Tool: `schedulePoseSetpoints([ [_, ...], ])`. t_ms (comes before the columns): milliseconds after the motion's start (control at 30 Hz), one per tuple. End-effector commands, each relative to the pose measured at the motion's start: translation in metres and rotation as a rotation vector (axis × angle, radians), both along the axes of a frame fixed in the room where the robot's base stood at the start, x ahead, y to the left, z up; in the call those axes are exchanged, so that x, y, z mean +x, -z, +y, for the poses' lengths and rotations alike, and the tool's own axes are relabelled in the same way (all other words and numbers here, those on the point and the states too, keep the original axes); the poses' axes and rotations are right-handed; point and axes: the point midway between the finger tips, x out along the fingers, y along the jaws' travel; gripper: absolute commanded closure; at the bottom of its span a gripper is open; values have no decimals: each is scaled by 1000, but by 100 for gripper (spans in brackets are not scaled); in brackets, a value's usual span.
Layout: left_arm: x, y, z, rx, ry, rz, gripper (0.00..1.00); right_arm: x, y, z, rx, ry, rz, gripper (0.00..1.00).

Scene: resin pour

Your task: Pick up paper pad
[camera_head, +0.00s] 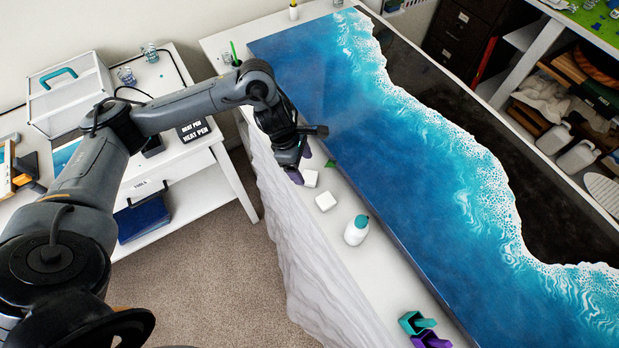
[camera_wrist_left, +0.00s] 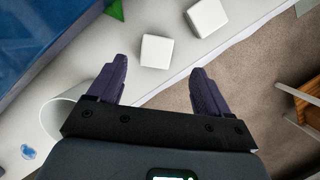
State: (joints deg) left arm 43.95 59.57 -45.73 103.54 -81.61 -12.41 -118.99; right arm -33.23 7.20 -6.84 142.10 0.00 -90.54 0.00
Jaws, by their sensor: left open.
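Two small white paper pads lie on the white table edge beside the blue resin panel. The nearer pad (camera_head: 310,178) is just beside my left gripper (camera_head: 301,165), and the other pad (camera_head: 325,201) is a little closer to the white bottle. In the left wrist view the nearer pad (camera_wrist_left: 156,50) shows just beyond and between the open purple fingertips of my left gripper (camera_wrist_left: 157,72). The farther pad (camera_wrist_left: 207,17) shows to the upper right. The left gripper is empty. My right gripper is not in view.
A green triangular piece (camera_head: 330,164) lies by the blue wave-patterned panel (camera_head: 400,190). A white bottle with a teal cap (camera_head: 356,231) stands farther along the edge. Teal and purple clamps (camera_head: 417,322) lie at the front. A white sheet (camera_head: 300,245) hangs down the table's side.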

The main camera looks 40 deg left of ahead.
Motion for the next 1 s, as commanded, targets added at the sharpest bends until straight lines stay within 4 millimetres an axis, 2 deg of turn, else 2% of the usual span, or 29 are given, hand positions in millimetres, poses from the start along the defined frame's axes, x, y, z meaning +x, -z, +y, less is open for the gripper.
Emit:
schedulePoseSetpoints([
  [267, 2, 15, -4, -1, -1, 2, 21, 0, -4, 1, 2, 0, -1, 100],
  [600, 11, 54, -12, -1, 0, 2, 21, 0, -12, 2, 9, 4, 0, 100],
  [933, 12, 59, -13, 0, 0, 0, 21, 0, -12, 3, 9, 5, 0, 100],
  [1000, 12, 59, -13, 0, 0, 0, 30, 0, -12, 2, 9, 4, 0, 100],
])
